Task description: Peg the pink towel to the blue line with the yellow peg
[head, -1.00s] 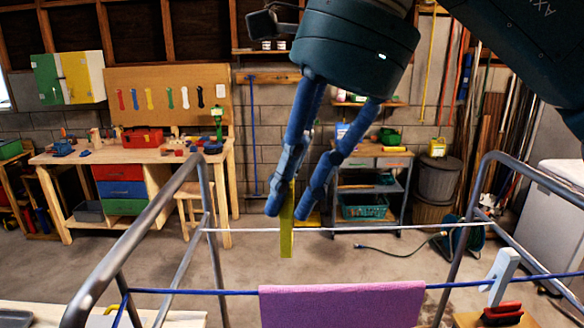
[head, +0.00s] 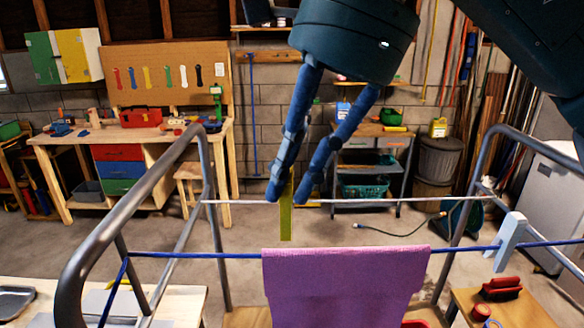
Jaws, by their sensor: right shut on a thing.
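The pink towel (head: 345,285) hangs folded over the blue line (head: 195,255), which runs across the front of the metal rack. The yellow peg (head: 286,212) is held in my right gripper (head: 292,192), pointing down. The peg's lower end shows just above the towel's top edge in the picture; how far apart they are in depth I cannot tell. The right gripper's fingers are blue and closed on the peg's upper part, which they partly hide. My left gripper is not in view.
A pale blue-white peg (head: 508,240) sits on the blue line right of the towel. A white line (head: 400,202) runs behind. The rack's grey tube frame (head: 120,235) stands at both sides. A wooden stool (head: 530,305) at right holds a red brush (head: 500,289).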

